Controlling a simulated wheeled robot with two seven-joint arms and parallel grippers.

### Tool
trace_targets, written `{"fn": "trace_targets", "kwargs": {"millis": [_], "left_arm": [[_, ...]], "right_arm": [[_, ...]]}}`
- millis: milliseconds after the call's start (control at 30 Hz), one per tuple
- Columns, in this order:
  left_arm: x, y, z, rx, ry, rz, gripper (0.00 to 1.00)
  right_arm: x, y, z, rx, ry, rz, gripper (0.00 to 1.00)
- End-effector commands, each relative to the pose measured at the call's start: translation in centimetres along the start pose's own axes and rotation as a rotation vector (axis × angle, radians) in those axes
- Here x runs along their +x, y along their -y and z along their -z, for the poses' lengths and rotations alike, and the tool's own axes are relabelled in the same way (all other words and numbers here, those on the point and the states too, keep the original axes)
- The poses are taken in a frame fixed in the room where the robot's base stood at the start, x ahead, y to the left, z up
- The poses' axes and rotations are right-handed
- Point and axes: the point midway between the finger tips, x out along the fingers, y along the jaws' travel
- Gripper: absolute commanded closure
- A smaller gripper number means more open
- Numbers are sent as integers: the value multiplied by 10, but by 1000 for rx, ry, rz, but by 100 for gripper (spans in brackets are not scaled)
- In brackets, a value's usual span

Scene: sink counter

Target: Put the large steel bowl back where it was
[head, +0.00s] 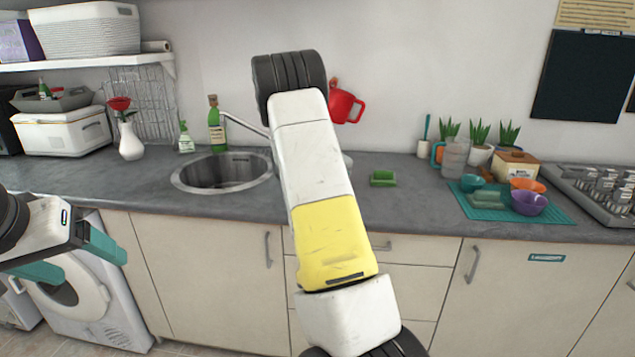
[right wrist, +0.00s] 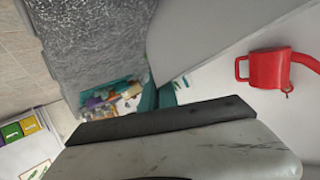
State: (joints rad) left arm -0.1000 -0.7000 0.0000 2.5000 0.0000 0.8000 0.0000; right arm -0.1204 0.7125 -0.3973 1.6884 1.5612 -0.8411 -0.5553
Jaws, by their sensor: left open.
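I cannot make out the large steel bowl for sure in either view. In the head view a small pale grey edge (head: 348,162) shows just right of my right arm at the back of the counter; most of it is hidden, and I cannot tell what it is. My left gripper (head: 92,272) is open and empty at the lower left, in front of the washing machine and below the counter top. My right arm crosses the middle of the head view, its gripper hidden there. In the right wrist view teal finger parts (right wrist: 157,97) show, their gap unclear.
The sink (head: 222,172) is left of my right arm, with a green bottle (head: 216,125) behind. A green sponge (head: 382,178) lies on the counter. Small bowls stand on a teal mat (head: 550,213) at right, beside the dish rack (head: 600,190).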

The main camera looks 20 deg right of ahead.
Motion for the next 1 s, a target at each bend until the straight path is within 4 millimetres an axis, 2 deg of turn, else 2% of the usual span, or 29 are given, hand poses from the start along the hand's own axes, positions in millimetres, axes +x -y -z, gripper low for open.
{"fn": "trace_targets", "kwargs": {"millis": [100,200,300,500,633,1000], "left_arm": [[0,0,0,0,0,0,27],[0,0,0,0,0,0,27],[0,0,0,0,0,0,27],[0,0,0,0,0,0,27],[0,0,0,0,0,0,27],[0,0,0,0,0,0,27]], "right_arm": [[13,0,5,1,-3,-1,100],[18,-4,-14,-5,0,0,100],[24,-7,-26,-3,-1,0,100],[24,-8,-27,1,-1,1,100],[24,-8,-28,-1,0,0,75],[21,-8,-27,0,0,1,74]]}}
